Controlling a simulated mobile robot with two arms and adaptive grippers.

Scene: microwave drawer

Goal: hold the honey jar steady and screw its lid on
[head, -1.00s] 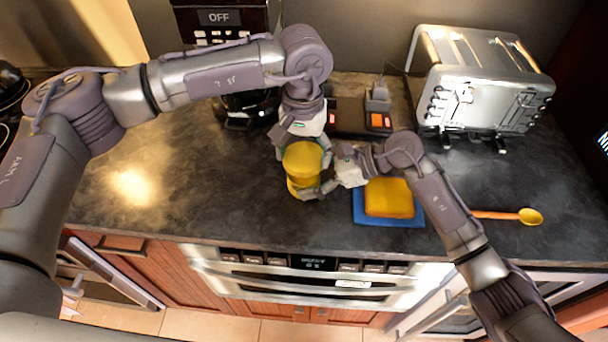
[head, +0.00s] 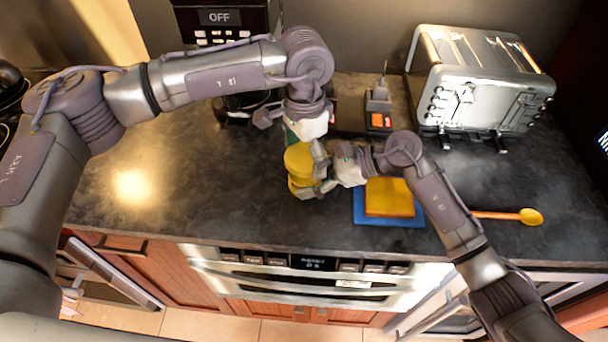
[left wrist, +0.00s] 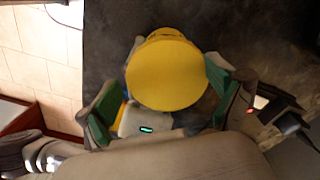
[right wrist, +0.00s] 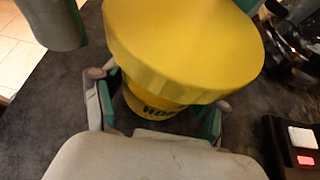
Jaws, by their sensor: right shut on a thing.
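The honey jar (right wrist: 150,108) stands upright on the dark counter, its yellow body and dark lettering partly hidden. A wide yellow lid (head: 299,158) sits on its top; whether it is threaded down I cannot tell. The lid also fills the middle of the left wrist view (left wrist: 167,75). My right gripper (head: 314,188) is shut on the jar's body below the lid, from the right. My left gripper (head: 305,146) is above, pointing down. Its fingers are spread on either side of the lid, with a gap between one finger and the rim.
A yellow sponge on a blue tray (head: 415,221) lies just right of the jar. An orange spoon (head: 528,216) and a silver toaster (head: 485,85) are farther right. A small box with an orange-red face (head: 380,120) stands behind. The counter left of the jar is clear.

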